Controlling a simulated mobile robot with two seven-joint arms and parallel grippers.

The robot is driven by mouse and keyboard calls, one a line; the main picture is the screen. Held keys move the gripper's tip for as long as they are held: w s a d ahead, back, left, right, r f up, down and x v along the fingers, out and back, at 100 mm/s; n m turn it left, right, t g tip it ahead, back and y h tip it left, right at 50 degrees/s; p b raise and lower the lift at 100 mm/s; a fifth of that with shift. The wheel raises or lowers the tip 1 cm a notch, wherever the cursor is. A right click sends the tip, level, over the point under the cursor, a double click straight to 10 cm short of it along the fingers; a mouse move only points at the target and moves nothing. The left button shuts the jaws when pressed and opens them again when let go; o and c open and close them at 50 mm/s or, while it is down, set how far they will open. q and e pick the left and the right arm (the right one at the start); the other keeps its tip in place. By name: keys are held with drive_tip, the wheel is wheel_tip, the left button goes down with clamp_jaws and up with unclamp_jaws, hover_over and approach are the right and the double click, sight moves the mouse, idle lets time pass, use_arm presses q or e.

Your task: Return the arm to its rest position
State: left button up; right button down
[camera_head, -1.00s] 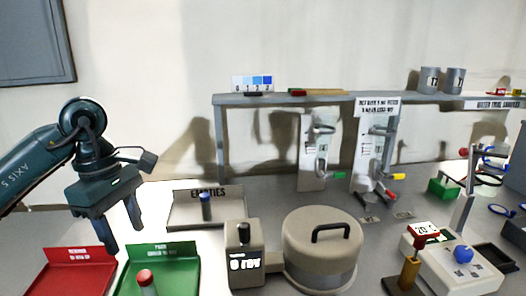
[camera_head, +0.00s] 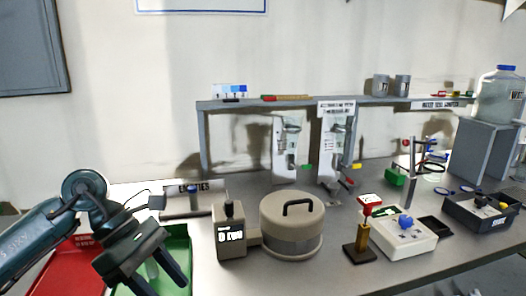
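My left arm comes in from the left. Its dark teal gripper (camera_head: 152,281) hangs over the front left of the bench, with its fingers spread and nothing seen between them. It covers part of the green tray (camera_head: 180,245) and stands beside the red tray (camera_head: 65,258). A pale upright piece shows behind the fingers in the green tray; its top is hidden. My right gripper is not in view.
A display unit (camera_head: 229,236) and a lidded round pot (camera_head: 292,228) stand mid-bench. The empties tray (camera_head: 184,208) is behind the gripper. A white stirrer-like device (camera_head: 404,232), a dark box (camera_head: 480,212) and a large bottle (camera_head: 500,96) are right. Bare bench lies in front.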

use_arm(q)
drive_tip(key=s+d+r+n+t+h+p, duration=0.1)
drive_tip(key=d+r+n+t+h, duration=0.1)
drive_tip(key=d+n+h, duration=0.45)
drive_tip(key=s+d+r+n+t+h+p, duration=0.1)
drive_tip(key=d+r+n+t+h+p, duration=0.15)
drive_tip(key=d+n+h, duration=0.45)
drive_tip(key=w+a+f+n+t+y, duration=0.1)
drive_tip(key=a+f+n+t+y, duration=0.3)
drive_tip(key=n, duration=0.6)
drive_tip(key=w+a+f+n+t+y+p, duration=0.15)
drive_tip(key=f+n+t+y, duration=0.35)
drive_tip(key=n, duration=0.5)
drive_tip(key=a+f+n+t+y, duration=0.35)
drive_tip(key=n+t, duration=0.25)
drive_tip(key=n, duration=0.3)
drive_tip(key=s+a+f+n+g+y, duration=0.3)
drive_tip(key=s+f+n+g, duration=0.3)
drive_tip(key=s+f+n, duration=0.4)
wheel_tip(320, 180, down, 5)
drive_tip(key=shift+s+a+f+y+p, duration=0.15)
drive_tip(key=shift+s+y+p, duration=0.25)
drive_tip(key=shift+s+y, duration=0.5)
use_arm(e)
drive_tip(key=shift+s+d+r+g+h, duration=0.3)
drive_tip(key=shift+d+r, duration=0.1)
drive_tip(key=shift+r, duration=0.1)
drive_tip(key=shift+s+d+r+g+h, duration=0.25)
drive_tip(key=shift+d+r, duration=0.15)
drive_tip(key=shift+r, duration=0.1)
